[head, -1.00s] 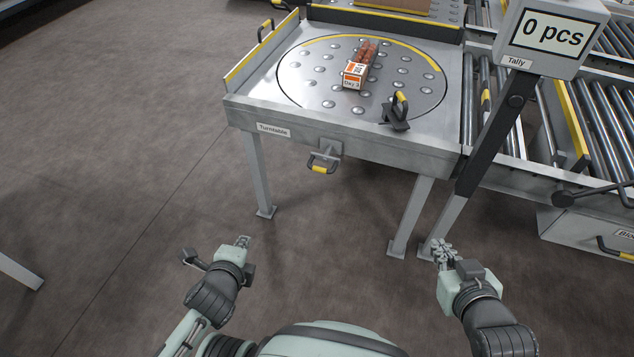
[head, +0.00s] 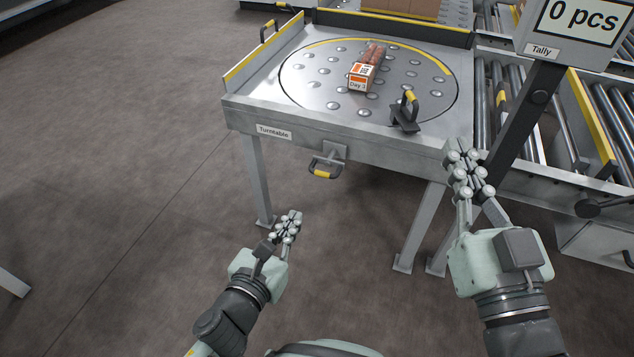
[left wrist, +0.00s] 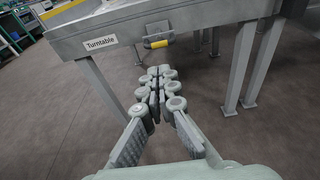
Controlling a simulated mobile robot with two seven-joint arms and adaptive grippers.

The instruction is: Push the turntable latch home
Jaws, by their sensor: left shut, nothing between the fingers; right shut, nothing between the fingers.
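The turntable (head: 237,103) is a grey metal table with a round studded disc (head: 318,92). Its latch (head: 326,168), a grey bracket with a black and yellow handle, hangs on the front edge below the top; it also shows in the left wrist view (left wrist: 157,41). My left gripper (head: 288,222) is shut and empty, below and in front of the latch, apart from it. In the left wrist view its fingers (left wrist: 158,78) point toward the latch.
A pack of tomatoes (head: 364,75) with an orange and white label lies on the disc. A black and yellow handle (head: 407,108) stands near the disc's front right. The Tally post (head: 528,115) and roller conveyor (head: 500,95) are at right.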

